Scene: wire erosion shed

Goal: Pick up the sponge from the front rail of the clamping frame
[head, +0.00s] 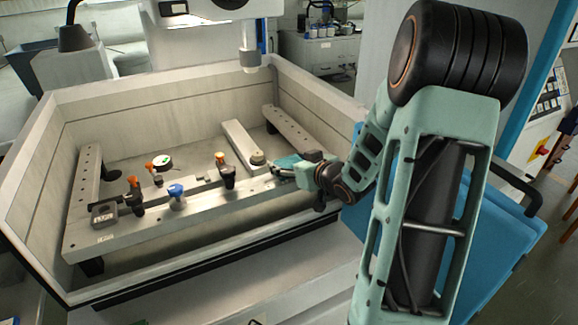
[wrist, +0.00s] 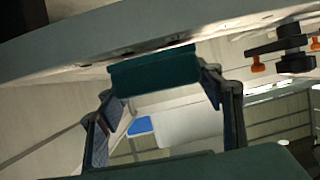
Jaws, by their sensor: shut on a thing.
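The sponge is a flat teal block (wrist: 155,70), seen between the two fingertips in the wrist view. In the head view a small part of the sponge (head: 286,161) shows at the right end of the front rail (head: 150,228) of the clamping frame. My gripper (head: 281,170) is at that end of the rail, and its fingers (wrist: 160,88) are shut on the sponge from both sides. The sponge is at the rail; I cannot tell whether it still touches it. My gripper hides part of it in the head view.
Clamps with orange knobs (head: 227,172) and a blue-knobbed one (head: 177,196) stand along the rail to the left. A dark block (head: 104,214) sits at its left end. Tank walls surround the frame.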

